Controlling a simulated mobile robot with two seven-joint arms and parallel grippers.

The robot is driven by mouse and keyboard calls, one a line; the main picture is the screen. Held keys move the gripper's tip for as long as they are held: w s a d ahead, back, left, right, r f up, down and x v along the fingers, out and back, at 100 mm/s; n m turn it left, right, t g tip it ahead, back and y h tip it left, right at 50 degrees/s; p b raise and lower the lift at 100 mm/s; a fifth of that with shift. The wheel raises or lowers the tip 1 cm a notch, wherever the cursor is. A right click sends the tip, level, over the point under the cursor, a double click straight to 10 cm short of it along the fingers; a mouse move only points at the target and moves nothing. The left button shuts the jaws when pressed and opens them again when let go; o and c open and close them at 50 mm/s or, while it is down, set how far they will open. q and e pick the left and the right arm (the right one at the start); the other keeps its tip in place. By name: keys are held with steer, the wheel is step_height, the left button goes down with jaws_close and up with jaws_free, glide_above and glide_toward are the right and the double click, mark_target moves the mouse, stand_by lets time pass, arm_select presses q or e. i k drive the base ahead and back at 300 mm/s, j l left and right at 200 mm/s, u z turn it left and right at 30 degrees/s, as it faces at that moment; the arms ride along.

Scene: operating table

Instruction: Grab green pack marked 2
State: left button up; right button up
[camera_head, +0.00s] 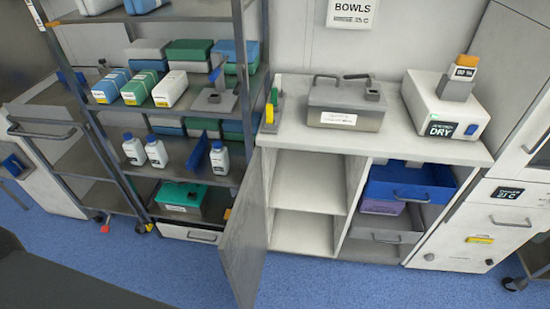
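A green pack (139,88) with a white front face and a small yellow label lies on the middle shelf of the metal rack at the left. It sits between a blue pack (111,86) and a white pack (171,89). The marking on its label is too small to read. Larger green boxes (189,50) are stacked behind it, and a green-lidded box (182,194) sits on a low shelf. Neither of my grippers is in view.
White bottles (157,151) stand on the shelf below. A grey holder (214,98) stands right of the packs. An open cabinet door (243,230) juts out between rack and counter. The counter carries a grey metal box (345,105) and a white device (446,105). Blue floor is clear in front.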

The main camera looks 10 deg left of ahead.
mark_target(134, 93)
steer(key=k+j+z, duration=0.1)
steer(key=j, duration=0.35)
steer(key=k+j, duration=0.3)
steer(key=k+j+z, duration=0.15)
steer(key=j, duration=0.35)
steer(key=k+j, duration=0.3)
steer(key=j+z, duration=0.05)
steer(key=j, duration=0.05)
